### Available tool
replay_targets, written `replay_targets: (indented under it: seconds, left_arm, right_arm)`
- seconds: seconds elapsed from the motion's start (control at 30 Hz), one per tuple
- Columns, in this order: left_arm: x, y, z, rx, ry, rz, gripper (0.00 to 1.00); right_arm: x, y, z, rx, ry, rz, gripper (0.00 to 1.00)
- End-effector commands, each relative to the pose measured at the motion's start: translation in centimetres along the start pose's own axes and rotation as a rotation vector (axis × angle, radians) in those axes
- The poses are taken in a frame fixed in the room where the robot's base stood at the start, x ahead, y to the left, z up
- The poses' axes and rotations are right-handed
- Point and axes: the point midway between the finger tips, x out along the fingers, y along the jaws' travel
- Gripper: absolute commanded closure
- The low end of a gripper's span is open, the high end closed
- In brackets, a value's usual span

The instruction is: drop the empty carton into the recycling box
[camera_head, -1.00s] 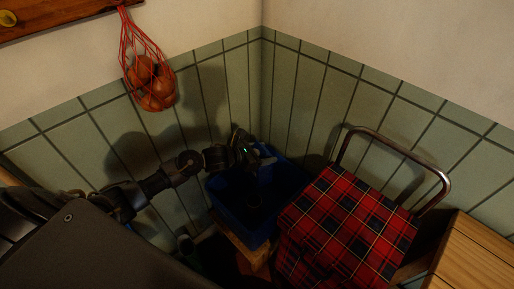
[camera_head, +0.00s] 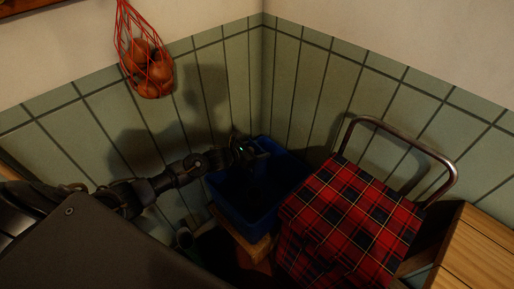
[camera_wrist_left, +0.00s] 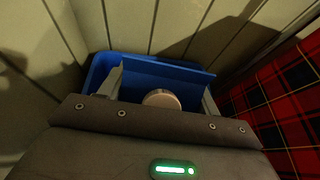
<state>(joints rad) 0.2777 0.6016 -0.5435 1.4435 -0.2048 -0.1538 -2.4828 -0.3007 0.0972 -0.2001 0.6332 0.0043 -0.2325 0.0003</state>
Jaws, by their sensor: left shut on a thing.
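The blue recycling box (camera_head: 240,216) stands in the corner, its open top facing up; it also shows in the left wrist view (camera_wrist_left: 96,74). My left gripper (camera_head: 257,153) is over the back part of the box. In the left wrist view its two fingers stand apart on either side of what appears to be the carton (camera_wrist_left: 161,98), a blue sloped top with a pale round cap. The carton's lower part is hidden, and in the head view I cannot make it out clearly against the dark box. My right gripper is out of view.
A red tartan shopping trolley (camera_head: 350,215) with a metal handle stands close to the right of the box. A wooden piece (camera_head: 250,247) is under the box's front. Tiled walls meet behind it. A net of onions (camera_head: 150,70) hangs at upper left. Wooden furniture (camera_head: 478,250) is at right.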

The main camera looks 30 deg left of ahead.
Motion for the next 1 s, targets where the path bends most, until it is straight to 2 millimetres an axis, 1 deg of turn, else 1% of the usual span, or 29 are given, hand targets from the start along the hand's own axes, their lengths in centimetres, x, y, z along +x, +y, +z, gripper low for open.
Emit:
replay_targets:
  seconds: [0.03, 0.13, 0.23, 0.4, 0.43, 0.6, 0.87, 1.0]
  left_arm:
    - [0.3, 0.0, -0.7, -0.001, -0.001, 0.0, 0.7]
    - [0.5, 0.0, -1.1, -0.001, -0.001, -0.001, 0.7]
    - [0.5, 0.0, -1.2, 0.0, -0.001, -0.001, 0.7]
    - [0.5, 0.0, -1.1, 0.0, -0.001, -0.001, 0.7]
    - [0.5, 0.0, -1.1, 0.0, -0.001, -0.001, 0.33]
    - [0.5, 0.0, -1.1, 0.0, -0.001, -0.001, 0.12]
    - [0.4, 0.0, -1.1, 0.0, -0.001, -0.001, 0.12]
    - [-0.6, 0.1, -1.2, 0.003, 0.0, 0.001, 0.12]
  right_arm:
    - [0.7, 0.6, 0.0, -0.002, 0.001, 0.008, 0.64]
    - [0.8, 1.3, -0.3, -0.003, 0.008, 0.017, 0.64]
    - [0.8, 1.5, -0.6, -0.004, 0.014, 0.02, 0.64]
    - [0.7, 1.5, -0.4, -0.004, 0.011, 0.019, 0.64]
    - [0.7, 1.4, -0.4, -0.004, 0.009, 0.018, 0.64]
    - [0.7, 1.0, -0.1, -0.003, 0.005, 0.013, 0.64]
    - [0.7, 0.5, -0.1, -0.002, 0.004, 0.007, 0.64]
    - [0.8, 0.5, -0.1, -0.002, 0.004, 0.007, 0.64]
